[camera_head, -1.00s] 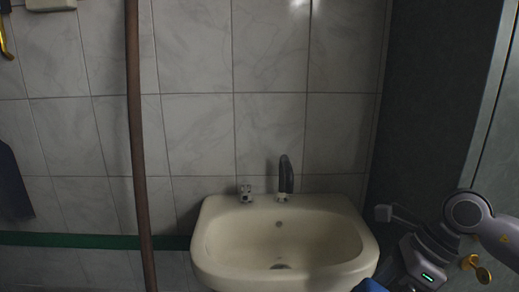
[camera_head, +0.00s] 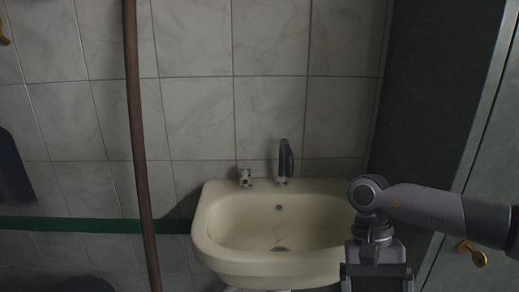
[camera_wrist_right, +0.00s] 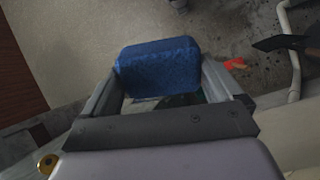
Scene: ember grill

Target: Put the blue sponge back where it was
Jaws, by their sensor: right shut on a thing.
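The blue sponge (camera_wrist_right: 160,67) is between the two fingers of my right gripper (camera_wrist_right: 161,84) in the right wrist view. The gripper is shut on it, with a finger against each side. In the head view my right arm comes in from the right, and its wrist points down in front of the sink's right side. The fingertips and the sponge are below the head view's bottom edge. My left gripper is in neither view.
A cream sink (camera_head: 215,240) with a dark tap (camera_head: 285,160) is on the tiled wall. A brown pole (camera_head: 138,150) stands left of it. A dark door with a brass knob (camera_head: 472,253) is at the right. The wrist view shows a pale pipe (camera_wrist_right: 295,60) at the right.

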